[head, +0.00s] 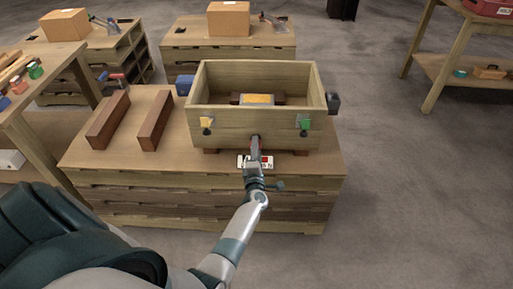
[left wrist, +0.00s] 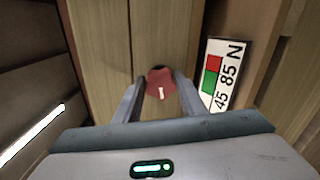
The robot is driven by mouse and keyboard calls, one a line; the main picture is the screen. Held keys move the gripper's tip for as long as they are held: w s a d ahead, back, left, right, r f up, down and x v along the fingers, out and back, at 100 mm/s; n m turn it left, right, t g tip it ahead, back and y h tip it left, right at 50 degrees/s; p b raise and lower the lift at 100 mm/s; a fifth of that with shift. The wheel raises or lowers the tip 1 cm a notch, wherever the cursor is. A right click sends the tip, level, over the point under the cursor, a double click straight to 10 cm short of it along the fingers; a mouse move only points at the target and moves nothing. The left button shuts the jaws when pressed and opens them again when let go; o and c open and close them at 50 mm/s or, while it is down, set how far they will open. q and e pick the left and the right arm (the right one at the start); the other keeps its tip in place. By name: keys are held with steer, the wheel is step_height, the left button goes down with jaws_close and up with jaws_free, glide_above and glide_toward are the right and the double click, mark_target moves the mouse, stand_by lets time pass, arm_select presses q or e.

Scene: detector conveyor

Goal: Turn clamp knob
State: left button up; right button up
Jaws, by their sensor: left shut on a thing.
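A red clamp knob (left wrist: 161,84) with a white mark sits at the front of a wooden box (head: 228,121). My left gripper (head: 257,150) reaches up to the box's front face. In the left wrist view its two fingers (left wrist: 160,100) stand on either side of the knob and are shut on it. In the head view the knob is mostly hidden by the fingers. A white label (left wrist: 221,77) with green and red fields and the marks 45, 85 and N is right of the knob. My right gripper is not in view.
The box stands on a wooden table (head: 110,165). A yellow piece (head: 258,99) lies inside it. A yellow part (head: 207,122) and a green part (head: 304,123) are on its front. Two brown bars (head: 156,121) lie at the left.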

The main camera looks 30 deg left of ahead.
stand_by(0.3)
arm_select(q)
steer(key=o, duration=1.1)
steer(key=shift+c, duration=0.2)
steer(key=shift+s+d, duration=0.1)
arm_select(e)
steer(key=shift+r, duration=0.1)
arm_select(q)
steer(key=shift+s+d, duration=0.3)
steer(key=shift+s, duration=0.15)
steer(key=p+v, duration=0.3)
steer(key=v, duration=1.3)
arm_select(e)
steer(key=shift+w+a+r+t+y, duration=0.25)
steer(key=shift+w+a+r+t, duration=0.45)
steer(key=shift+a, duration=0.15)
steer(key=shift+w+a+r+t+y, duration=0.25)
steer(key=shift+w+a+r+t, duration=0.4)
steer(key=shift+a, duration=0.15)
arm_select(q)
steer(key=shift+d+f, duration=0.1)
